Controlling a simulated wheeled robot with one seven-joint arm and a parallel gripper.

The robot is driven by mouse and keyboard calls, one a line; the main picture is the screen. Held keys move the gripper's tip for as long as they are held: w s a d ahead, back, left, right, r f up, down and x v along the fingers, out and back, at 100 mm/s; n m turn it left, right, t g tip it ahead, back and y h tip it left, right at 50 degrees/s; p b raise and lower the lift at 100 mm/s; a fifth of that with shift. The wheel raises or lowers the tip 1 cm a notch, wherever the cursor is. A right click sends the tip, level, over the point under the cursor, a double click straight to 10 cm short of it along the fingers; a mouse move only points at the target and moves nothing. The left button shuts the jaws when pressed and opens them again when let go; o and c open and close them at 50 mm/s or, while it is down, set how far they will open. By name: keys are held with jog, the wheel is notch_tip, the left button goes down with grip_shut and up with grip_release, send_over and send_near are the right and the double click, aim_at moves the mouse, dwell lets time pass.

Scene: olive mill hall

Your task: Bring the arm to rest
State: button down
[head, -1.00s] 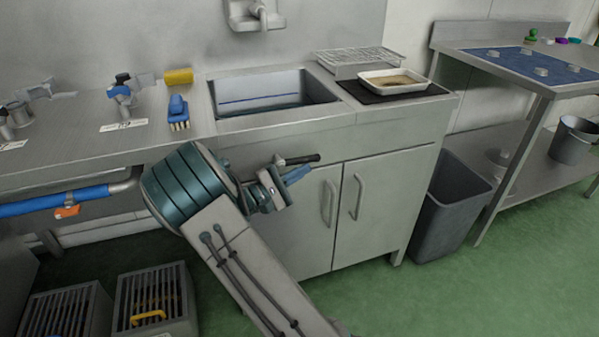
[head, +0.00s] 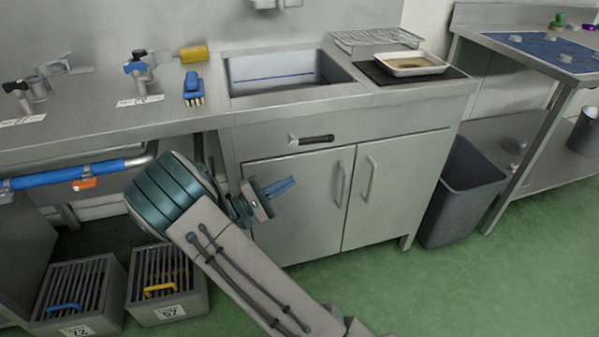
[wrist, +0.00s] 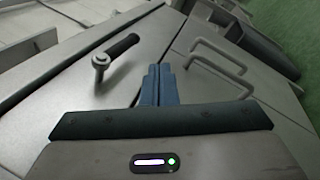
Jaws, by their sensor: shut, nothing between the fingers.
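My gripper (head: 282,186) is in front of the left door of the sink cabinet (head: 400,143) in the head view, below a black-handled lever (head: 312,139) on the cabinet's upper panel. Its blue fingers are together with nothing between them. In the wrist view the closed fingers (wrist: 158,86) point toward the cabinet front. The lever (wrist: 116,52) shows there to the left of the fingertips, apart from them. My arm reaches up from the bottom of the head view and is bent.
A sink (head: 285,72), a blue brush (head: 193,90) and a white tray (head: 411,64) are on the counter. A grey bin (head: 465,195) stands right of the cabinet. Slatted crates (head: 168,283) sit on the floor at lower left. Green floor (head: 440,285) is open at lower right.

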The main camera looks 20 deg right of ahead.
jog(key=shift+s+a+f, duration=0.1)
jog(key=shift+a+f, duration=0.1)
jog(key=shift+a, duration=0.25)
jog(key=s+d+r+m+g+y+p, duration=0.2)
jog(key=s+d+r+g+y+p, duration=0.1)
jog(key=s+d+r+y+p, duration=0.25)
jog(key=s+d+r+m+g+y+p, duration=0.25)
jog(key=s+r+g+y+p, duration=0.2)
jog(key=s+r+p, duration=0.35)
jog(key=s+a+r+m+t+y+p, duration=0.2)
jog(key=s+r+y+p, duration=0.3)
jog(key=r, duration=0.5)
jog(key=s+a+r+m+t+y+p, duration=0.1)
jog(key=s+a+r+t+y+p, duration=0.3)
jog(key=r, duration=0.7)
jog(key=s+y+p, duration=0.1)
jog(key=s+p, duration=0.1)
jog(key=p, duration=0.1)
jog(key=shift+a+m+t, duration=0.2)
jog(key=shift+m+t, duration=0.15)
